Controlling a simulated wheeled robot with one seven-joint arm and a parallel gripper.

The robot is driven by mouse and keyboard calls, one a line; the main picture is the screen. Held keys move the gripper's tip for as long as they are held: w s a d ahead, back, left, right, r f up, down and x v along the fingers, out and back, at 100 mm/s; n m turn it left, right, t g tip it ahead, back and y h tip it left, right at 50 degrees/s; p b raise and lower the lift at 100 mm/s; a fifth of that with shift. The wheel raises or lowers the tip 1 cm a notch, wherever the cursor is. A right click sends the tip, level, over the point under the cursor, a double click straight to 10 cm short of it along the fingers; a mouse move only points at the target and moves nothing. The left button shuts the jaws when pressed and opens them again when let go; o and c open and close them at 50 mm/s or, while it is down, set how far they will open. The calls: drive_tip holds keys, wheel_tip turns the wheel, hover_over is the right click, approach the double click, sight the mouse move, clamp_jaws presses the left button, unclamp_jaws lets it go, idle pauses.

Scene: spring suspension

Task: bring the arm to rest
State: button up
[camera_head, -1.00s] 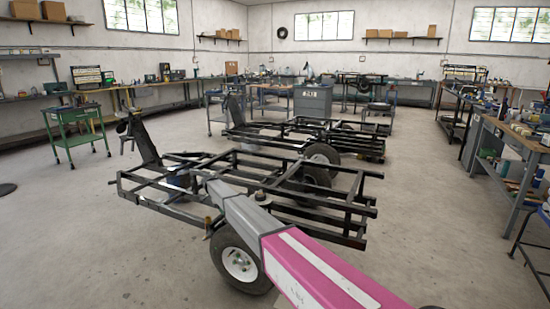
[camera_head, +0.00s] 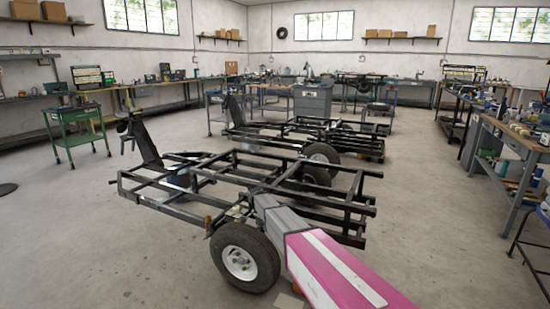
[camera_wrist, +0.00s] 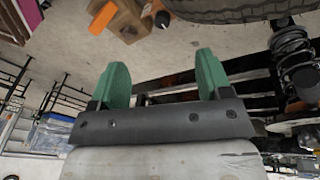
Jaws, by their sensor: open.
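My arm (camera_head: 335,270), pink and grey, reaches from the lower right over the near black cart frame (camera_head: 330,195). My gripper (camera_wrist: 162,78) shows in the wrist view, with its two green fingers spread apart and nothing between them. I cannot make it out in the head view, where my arm hides the space beyond. A dark coil spring (camera_wrist: 291,52) is at the right of the wrist view, to the right of the fingers and apart from them.
The near cart's wheel (camera_head: 243,258) is just left of my arm. A second black cart frame (camera_head: 275,128) stands behind. A workbench (camera_head: 510,140) lines the right side, and a green trolley (camera_head: 75,130) stands at left. The floor (camera_head: 90,235) at front left is clear.

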drive_tip(key=s+d+r+n+y, duration=0.1)
drive_tip(key=s+d+n, duration=0.2)
drive_tip(key=s+d, duration=0.5)
drive_tip(key=s+d+r+n+y, duration=0.1)
drive_tip(key=s+d+r+n, duration=0.1)
drive_tip(key=s+d, duration=0.6)
drive_tip(key=s+d+r+n, duration=0.1)
drive_tip(key=s+d+n, duration=0.4)
drive_tip(key=s, duration=1.3)
drive_tip(key=d, duration=0.2)
drive_tip(key=shift+s+d+r+y, duration=0.25)
drive_tip(key=shift+s+d+y, duration=0.15)
